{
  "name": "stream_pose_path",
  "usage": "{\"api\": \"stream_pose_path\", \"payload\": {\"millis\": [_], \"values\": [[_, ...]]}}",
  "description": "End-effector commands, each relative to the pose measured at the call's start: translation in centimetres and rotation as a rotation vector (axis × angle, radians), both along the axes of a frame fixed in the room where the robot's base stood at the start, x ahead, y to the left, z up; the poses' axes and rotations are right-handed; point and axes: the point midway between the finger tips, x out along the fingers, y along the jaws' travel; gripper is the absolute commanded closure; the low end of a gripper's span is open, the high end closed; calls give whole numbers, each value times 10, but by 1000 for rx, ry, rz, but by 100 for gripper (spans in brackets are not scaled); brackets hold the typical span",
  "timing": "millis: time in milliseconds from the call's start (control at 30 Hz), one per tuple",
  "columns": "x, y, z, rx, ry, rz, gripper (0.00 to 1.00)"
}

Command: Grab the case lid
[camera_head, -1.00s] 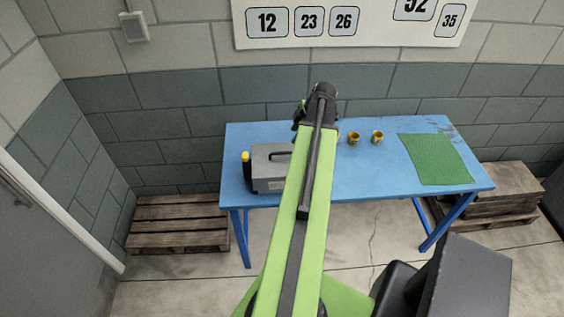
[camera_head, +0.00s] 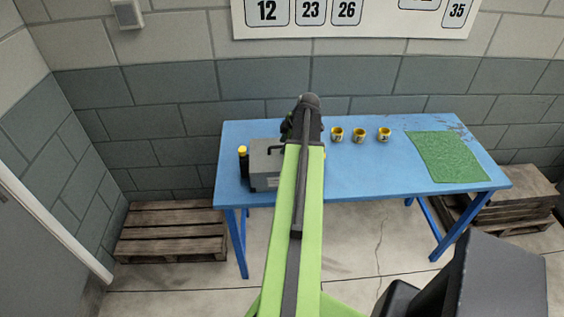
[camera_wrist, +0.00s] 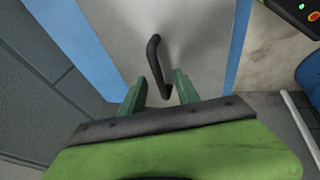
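The grey case (camera_head: 264,173) stands on the left part of the blue table, partly hidden behind my arm. A dark handle (camera_head: 273,148) shows on its top. In the wrist view, the grey lid surface (camera_wrist: 190,35) fills the upper middle, and the black bar handle (camera_wrist: 155,62) rises from it. My gripper (camera_wrist: 159,88) is open, with its two green fingers apart. The near end of the handle appears between the fingers, with gaps on both sides. In the head view the fingertips are mostly hidden by the arm's end.
A dark bottle with a yellow top (camera_head: 243,160) stands close left of the case. Several small yellow cups (camera_head: 359,135) stand right of my arm. A green mat (camera_head: 447,158) lies at the right of the blue table (camera_head: 385,175). Pallets (camera_head: 172,232) lie on the floor.

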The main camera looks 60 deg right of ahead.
Motion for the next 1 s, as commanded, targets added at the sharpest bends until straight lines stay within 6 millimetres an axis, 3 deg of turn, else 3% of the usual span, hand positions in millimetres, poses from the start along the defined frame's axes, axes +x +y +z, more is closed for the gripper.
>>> {"api": "stream_pose_path", "payload": {"millis": [33,267,567,1000], "values": [[3,-1,-13,0,0,0,62],[4,-1,-10,0,0,0,62],[4,-1,-10,0,0,-1,100],[4,-1,-10,1,0,-2,100]]}}
